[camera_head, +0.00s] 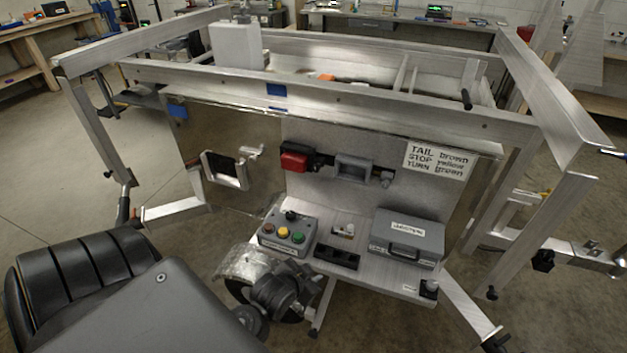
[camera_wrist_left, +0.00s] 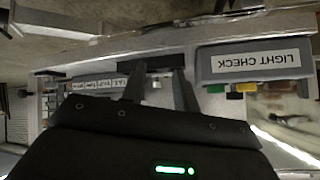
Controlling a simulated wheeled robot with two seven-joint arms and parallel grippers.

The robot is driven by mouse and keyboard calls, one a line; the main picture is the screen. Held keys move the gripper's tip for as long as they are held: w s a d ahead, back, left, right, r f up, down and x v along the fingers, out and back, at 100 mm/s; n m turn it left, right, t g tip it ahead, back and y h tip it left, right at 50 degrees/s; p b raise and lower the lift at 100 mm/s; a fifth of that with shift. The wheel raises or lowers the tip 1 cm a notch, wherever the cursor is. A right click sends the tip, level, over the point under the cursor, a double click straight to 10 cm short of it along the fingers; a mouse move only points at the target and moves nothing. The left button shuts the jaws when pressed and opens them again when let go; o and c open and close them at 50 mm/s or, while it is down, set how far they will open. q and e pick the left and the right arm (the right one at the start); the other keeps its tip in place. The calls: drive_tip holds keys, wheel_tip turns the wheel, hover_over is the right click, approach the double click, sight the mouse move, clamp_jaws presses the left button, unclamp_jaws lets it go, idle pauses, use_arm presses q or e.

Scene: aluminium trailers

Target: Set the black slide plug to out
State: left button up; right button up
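A black strip-shaped block (camera_head: 336,258) lies on the grey shelf, right of the light-check box. It also shows in the left wrist view (camera_wrist_left: 152,64), behind the fingertips. I cannot tell for sure whether this is the black slide plug, or its setting. My left gripper (camera_head: 314,276) is low in front of the shelf, near the block. In the left wrist view its two dark fingers (camera_wrist_left: 157,86) are apart with nothing clearly held between them. Whether they touch anything is not clear. My right gripper is not in view.
The light-check box (camera_head: 287,235) with red, yellow and green buttons stands left on the shelf (camera_head: 375,270). A grey case (camera_head: 406,238) stands right. A red lamp (camera_head: 295,158) and a grey lamp (camera_head: 353,168) are on the panel behind. Aluminium rails frame the work area.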

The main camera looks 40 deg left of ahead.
use_arm(q)
drive_tip(key=w+a+r+t+y, duration=0.2)
drive_tip(key=w+a+r+t, duration=0.3)
drive_tip(key=r, duration=0.3)
drive_tip(key=t+y, duration=0.2)
drive_tip(key=y, duration=0.1)
approach(315, 170)
drive_tip(key=shift+n, duration=0.4)
drive_tip(key=p+x, duration=0.1)
drive_tip(key=x, duration=0.7)
drive_tip(key=shift+w+r, duration=0.1)
drive_tip(key=shift+c, duration=0.2)
clamp_jaws()
